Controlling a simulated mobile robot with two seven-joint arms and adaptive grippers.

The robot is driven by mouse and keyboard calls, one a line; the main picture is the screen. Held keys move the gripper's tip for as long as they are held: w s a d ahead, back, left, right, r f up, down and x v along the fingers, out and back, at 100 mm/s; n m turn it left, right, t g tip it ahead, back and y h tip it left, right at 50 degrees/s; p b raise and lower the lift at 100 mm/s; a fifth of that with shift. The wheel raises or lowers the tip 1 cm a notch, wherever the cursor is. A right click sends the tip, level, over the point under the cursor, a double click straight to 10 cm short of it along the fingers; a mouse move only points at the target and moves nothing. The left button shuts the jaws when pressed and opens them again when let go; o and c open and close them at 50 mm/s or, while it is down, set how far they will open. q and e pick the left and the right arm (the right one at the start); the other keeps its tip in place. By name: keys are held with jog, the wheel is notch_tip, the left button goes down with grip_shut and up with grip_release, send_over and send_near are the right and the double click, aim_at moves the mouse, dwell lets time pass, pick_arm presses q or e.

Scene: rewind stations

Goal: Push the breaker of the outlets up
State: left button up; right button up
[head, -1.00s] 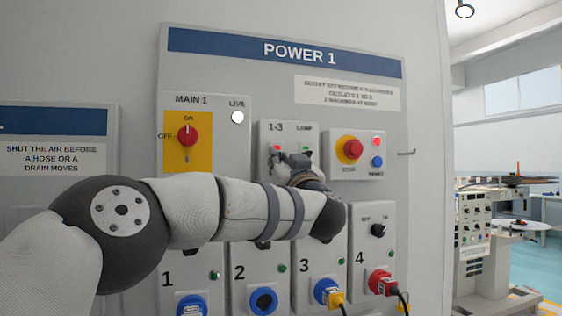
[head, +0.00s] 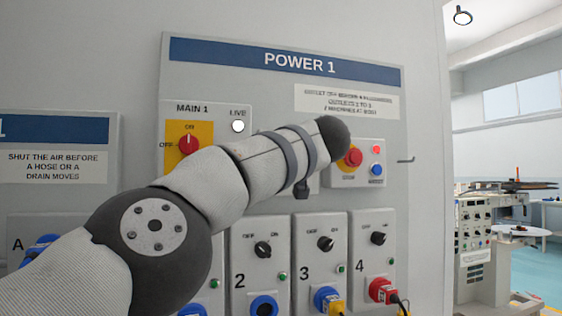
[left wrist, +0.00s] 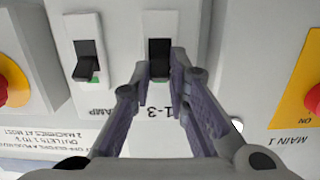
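The breaker panel's 1-3 switch (left wrist: 159,50) is a black toggle on a pale plate, seen upside down in the left wrist view. A second black toggle, marked LAMP (left wrist: 87,58), sits beside it with a green patch. My left gripper (left wrist: 159,68) is open, its fingers apart around the near end of the 1-3 toggle; I cannot tell whether they touch it. In the head view my left arm hides most of the breaker box and the gripper. My right gripper is not in view.
The MAIN 1 knob (head: 188,145) is at upper left, its white LIVE lamp (head: 238,126) beside it. The red stop button (head: 353,157) stands close right of the arm. Outlets with knobs (head: 325,243) and plugs line the panel below. A hook (head: 406,160) sticks out at right.

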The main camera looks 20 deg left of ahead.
pick_arm(q)
jog(key=o, duration=0.3)
jog(key=shift+f, duration=0.15)
jog(key=shift+s+d, duration=0.1)
jog(key=v, duration=1.1)
jog(key=shift+s+d, duration=0.15)
jog(key=shift+s, duration=0.25)
